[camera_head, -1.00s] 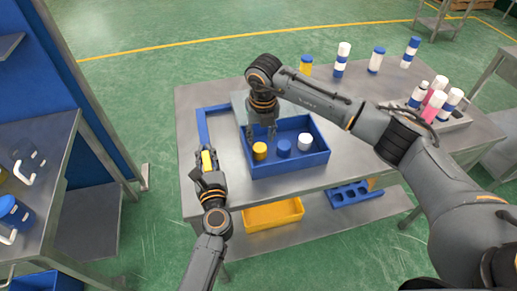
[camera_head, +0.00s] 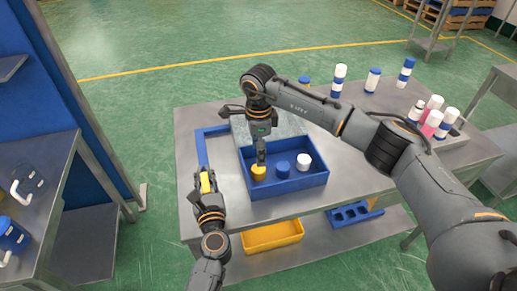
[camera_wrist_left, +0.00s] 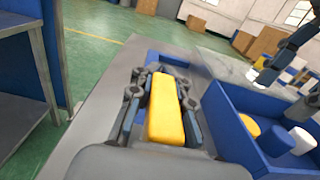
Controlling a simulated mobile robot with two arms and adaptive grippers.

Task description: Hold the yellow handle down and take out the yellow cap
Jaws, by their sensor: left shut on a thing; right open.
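The yellow handle (camera_head: 205,183) is at the left side of the table, at the blue frame. My left gripper (camera_head: 204,189) is shut on it; the left wrist view shows the handle (camera_wrist_left: 165,110) between both fingers. The yellow cap (camera_head: 258,174) stands at the left in the blue tray, and it also shows in the left wrist view (camera_wrist_left: 250,126). My right gripper (camera_head: 260,160) is open and points down, its fingertips at the cap's top in the head view. I cannot tell whether they touch it.
A blue cap (camera_head: 282,169) and a white cap (camera_head: 303,161) stand right of the yellow cap in the blue tray (camera_head: 290,187). Several cans stand at the back and right of the table (camera_head: 350,190). A yellow bin (camera_head: 272,236) sits on the lower shelf.

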